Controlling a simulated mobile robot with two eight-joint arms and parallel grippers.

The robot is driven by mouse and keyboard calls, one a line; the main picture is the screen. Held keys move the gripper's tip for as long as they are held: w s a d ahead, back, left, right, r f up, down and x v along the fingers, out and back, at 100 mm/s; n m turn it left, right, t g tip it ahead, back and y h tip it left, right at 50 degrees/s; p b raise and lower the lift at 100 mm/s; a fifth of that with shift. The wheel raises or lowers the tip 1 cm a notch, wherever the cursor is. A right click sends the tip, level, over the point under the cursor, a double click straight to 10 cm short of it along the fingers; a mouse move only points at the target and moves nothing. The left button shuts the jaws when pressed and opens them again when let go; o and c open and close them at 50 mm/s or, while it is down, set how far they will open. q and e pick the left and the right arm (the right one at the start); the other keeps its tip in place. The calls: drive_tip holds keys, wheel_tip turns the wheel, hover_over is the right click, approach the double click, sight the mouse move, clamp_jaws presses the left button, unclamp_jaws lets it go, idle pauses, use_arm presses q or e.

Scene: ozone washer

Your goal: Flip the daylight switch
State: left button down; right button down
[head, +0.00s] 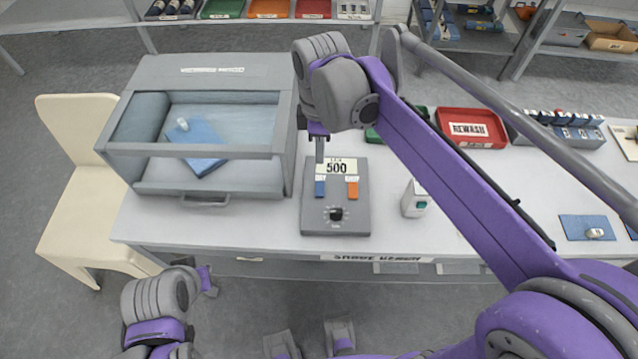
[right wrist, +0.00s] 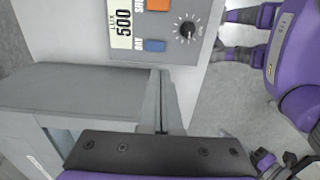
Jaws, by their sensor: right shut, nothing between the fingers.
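A grey control box (head: 318,222) stands on the table, with a display (head: 336,167) reading 500. Below it are a blue switch (head: 320,189), an orange switch (head: 352,190) and a black round knob (head: 336,214). In the right wrist view the word DAY is beside the blue switch (right wrist: 154,45); the label by the orange switch (right wrist: 158,4) is partly cut off. My right gripper (head: 319,160) is shut and empty, above the box's back-left edge, behind the blue switch and apart from it. My left gripper (head: 208,285) hangs low in front of the table; its fingers are unclear.
A grey glass-fronted cabinet (head: 222,70) stands close left of the box, with a blue cloth inside. A small white device (head: 415,200) stands to the right. A red REWASH tray (head: 470,115) is farther back. The table front before the box is clear.

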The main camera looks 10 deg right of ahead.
sight(319, 193)
wheel_tip(319, 193, down, 14)
drive_tip(key=shift+a+r+b, duration=0.1)
drive_tip(key=shift+a+b, duration=0.05)
drive_tip(key=shift+b, duration=0.35)
drive_tip(key=shift+s+f+b, duration=0.1)
drive_tip(key=shift+f+b, duration=0.2)
drive_tip(key=shift+s+r, duration=0.1)
drive_tip(key=shift+s, duration=0.05)
